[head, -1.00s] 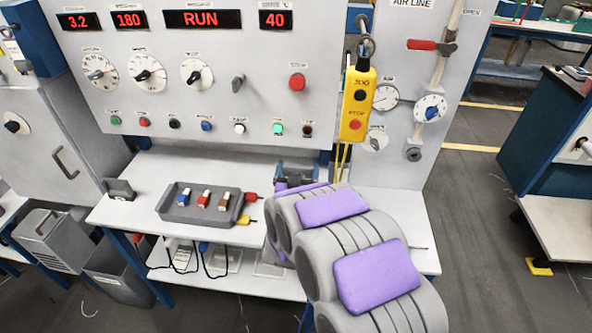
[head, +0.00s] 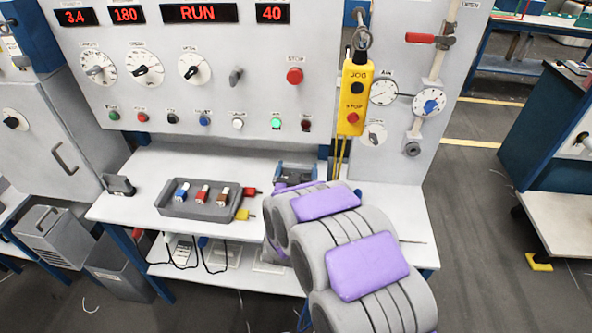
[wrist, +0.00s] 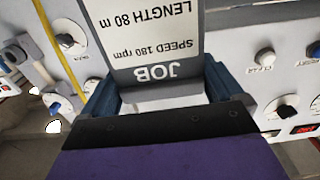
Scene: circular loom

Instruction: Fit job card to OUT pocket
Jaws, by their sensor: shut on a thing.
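In the wrist view the job card (wrist: 152,35) is a grey and white card printed with JOB, speed 180 rpm and length 80 m, seen upside down. My gripper (wrist: 162,92) is shut on its JOB end, with a blue jaw on either side. The card's far end runs out of the picture at the top. In the head view my gripper (head: 297,173) is small and mostly behind my arm, above the white bench by the panel's lower edge. The card cannot be made out there. No pocket marked OUT can be read in either view.
A grey tray (head: 200,209) with several small coloured pieces lies on the bench (head: 150,166), left of my arm. A black holder (head: 119,186) stands at the bench's left. The yellow JOG pendant (head: 355,97) hangs just right of my gripper. The control panel (head: 210,70) rises behind.

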